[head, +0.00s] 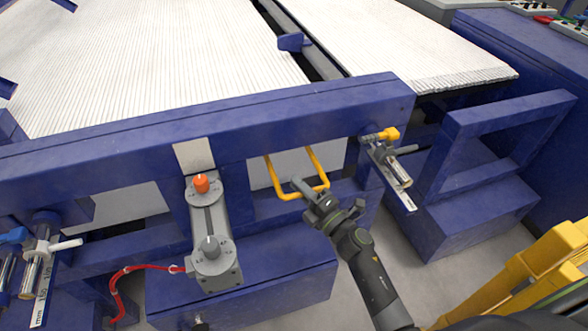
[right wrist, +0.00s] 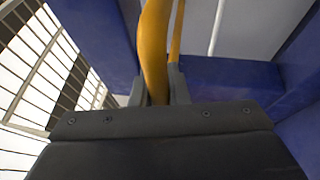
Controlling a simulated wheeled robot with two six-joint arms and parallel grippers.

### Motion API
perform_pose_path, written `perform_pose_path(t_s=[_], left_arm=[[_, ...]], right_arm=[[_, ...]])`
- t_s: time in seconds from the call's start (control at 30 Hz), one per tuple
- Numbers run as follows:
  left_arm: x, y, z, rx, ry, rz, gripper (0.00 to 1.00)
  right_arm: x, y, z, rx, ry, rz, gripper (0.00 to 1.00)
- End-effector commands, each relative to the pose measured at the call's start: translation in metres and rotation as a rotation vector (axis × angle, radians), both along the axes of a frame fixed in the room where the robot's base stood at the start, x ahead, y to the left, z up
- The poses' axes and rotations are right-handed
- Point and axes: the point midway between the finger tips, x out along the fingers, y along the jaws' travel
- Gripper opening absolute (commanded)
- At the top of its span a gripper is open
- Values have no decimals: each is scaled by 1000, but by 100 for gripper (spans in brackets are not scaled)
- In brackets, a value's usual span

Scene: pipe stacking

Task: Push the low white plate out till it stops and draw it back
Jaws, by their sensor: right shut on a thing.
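A yellow U-shaped handle (head: 272,177) sticks out under the blue front beam. A low whitish plate (head: 292,163) shows behind it, in the opening below the beam; most of the plate is hidden by the beam. My right gripper (head: 314,193) is shut on the handle's outer bar. In the right wrist view the yellow handle (right wrist: 154,50) runs between the two fingers (right wrist: 158,92), with a pale grey-white surface (right wrist: 205,25) beyond it. My left gripper is not in the head view.
The blue beam (head: 300,108) spans above the handle. A grey control box (head: 212,225) with an orange knob stands left of it. A yellow-knobbed clamp (head: 388,135) and gauge sit close on the right. A blue frame (head: 510,140) stands farther right.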

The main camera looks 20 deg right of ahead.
Motion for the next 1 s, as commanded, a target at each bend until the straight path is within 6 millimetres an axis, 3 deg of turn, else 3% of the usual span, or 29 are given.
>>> perform_pose_path(t_s=[0.1, 0.23, 0.63, 0.67, 0.8, 1.0], left_arm=[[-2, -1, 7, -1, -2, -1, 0], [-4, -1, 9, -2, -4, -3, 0], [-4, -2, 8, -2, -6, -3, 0], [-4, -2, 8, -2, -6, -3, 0], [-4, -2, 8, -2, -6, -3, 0], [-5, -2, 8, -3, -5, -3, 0]], right_arm=[[-27, -1, -1, 1, 8, -1, 0], [-44, -2, -1, 0, 7, 0, 0], [-52, -2, -4, -2, 6, 2, 0], [-52, -2, -4, -2, 7, 2, 16], [-51, -2, -3, -2, 6, 1, 34], [-50, -2, -2, -1, 3, 1, 36]])
